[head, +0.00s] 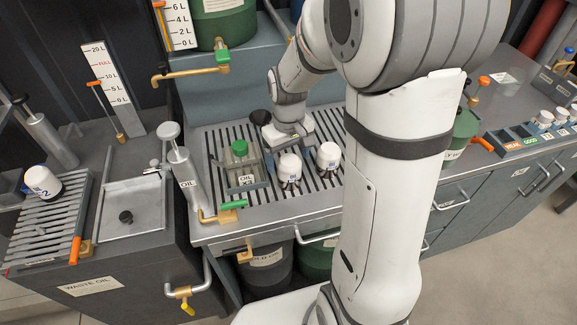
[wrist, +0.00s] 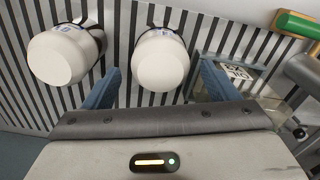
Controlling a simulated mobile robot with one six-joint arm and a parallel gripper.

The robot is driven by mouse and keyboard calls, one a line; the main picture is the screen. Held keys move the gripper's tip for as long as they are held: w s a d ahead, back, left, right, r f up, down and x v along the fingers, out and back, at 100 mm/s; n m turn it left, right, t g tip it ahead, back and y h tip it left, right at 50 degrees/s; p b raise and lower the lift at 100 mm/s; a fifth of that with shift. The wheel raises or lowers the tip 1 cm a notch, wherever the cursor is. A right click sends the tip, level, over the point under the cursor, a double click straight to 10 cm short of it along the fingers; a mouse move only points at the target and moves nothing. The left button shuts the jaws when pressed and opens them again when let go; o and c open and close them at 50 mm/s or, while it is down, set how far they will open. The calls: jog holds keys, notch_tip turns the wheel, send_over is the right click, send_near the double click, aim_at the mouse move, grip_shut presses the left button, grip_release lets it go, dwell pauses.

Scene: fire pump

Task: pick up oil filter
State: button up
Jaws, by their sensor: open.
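Two white oil filters stand on the slatted grate. The left one (head: 290,166) is beside the glass oil container; the right one (head: 328,155) is beside it. In the wrist view, the filter near the container (wrist: 160,58) lies ahead between the blue fingers, and the other filter (wrist: 65,55) is outside the left finger. My gripper (wrist: 160,75) is open and empty, with visible space on both sides of the near filter. In the head view my gripper (head: 287,148) is low behind the left filter, its fingers partly hidden. A third white filter (head: 43,181) lies tilted on the left rack.
The container also shows beside the right finger in the wrist view (wrist: 240,72). A tray (head: 130,208) and small cups (head: 545,120) stand farther out.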

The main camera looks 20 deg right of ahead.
jog(key=f, duration=0.5)
jog(key=shift+s+f, duration=0.2)
jog(key=shift+s, duration=0.1)
jog(key=c, duration=1.3)
jog(key=shift+r, duration=0.1)
